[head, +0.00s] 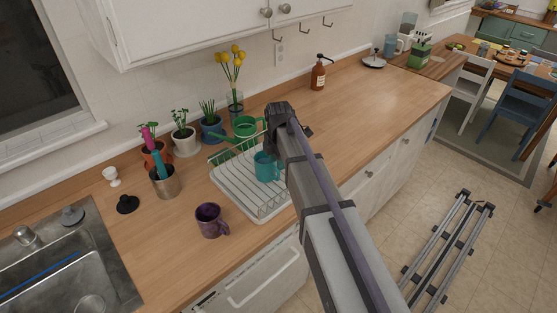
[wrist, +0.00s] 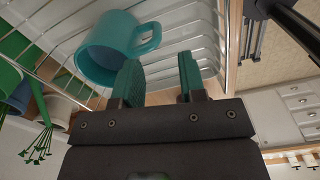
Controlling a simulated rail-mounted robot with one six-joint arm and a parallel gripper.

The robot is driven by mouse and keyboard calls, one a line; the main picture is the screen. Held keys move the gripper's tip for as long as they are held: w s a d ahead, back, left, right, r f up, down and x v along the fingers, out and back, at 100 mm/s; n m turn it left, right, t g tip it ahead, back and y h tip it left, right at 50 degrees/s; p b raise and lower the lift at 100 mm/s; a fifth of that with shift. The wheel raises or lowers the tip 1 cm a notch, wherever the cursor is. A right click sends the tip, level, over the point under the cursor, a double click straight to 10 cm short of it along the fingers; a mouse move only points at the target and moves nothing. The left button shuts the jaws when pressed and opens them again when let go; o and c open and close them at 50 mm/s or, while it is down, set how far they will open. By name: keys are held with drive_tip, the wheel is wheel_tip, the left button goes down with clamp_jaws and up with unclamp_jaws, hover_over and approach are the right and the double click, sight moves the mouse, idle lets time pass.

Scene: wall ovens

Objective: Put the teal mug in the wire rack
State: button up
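The teal mug (head: 266,168) stands in the white wire rack (head: 229,186) on the counter, toward the rack's right side. It also shows in the wrist view (wrist: 102,50), inside the rack's wires with its handle toward my fingers. My gripper (wrist: 159,66) is open, with a clear gap between its two green-padded fingers. The left finger is close to the mug and overlaps its lower edge in the picture; I cannot tell if they touch. In the head view my arm hides part of the rack's right side and most of the gripper.
A purple mug (head: 209,220) stands in front of the rack. A green watering can (head: 246,127) and potted plants (head: 186,140) stand behind it. A utensil holder (head: 164,182) and sink (head: 65,265) are at left. The counter to the right is mostly clear, with a soap bottle (head: 318,76).

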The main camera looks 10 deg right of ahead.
wheel_tip(320, 180, up, 6)
drive_tip(key=p, duration=0.4)
drive_tip(key=s+m, duration=2.1)
drive_tip(key=s, duration=0.1)
drive_tip(key=shift+f+m+b, duration=0.25)
drive_tip(key=shift+m+b, duration=0.05)
drive_tip(key=shift+d+f, duration=0.1)
drive_tip(key=shift+f+b, duration=2.9)
drive_tip(key=shift+b, duration=0.1)
drive_tip(key=shift+o, duration=0.3)
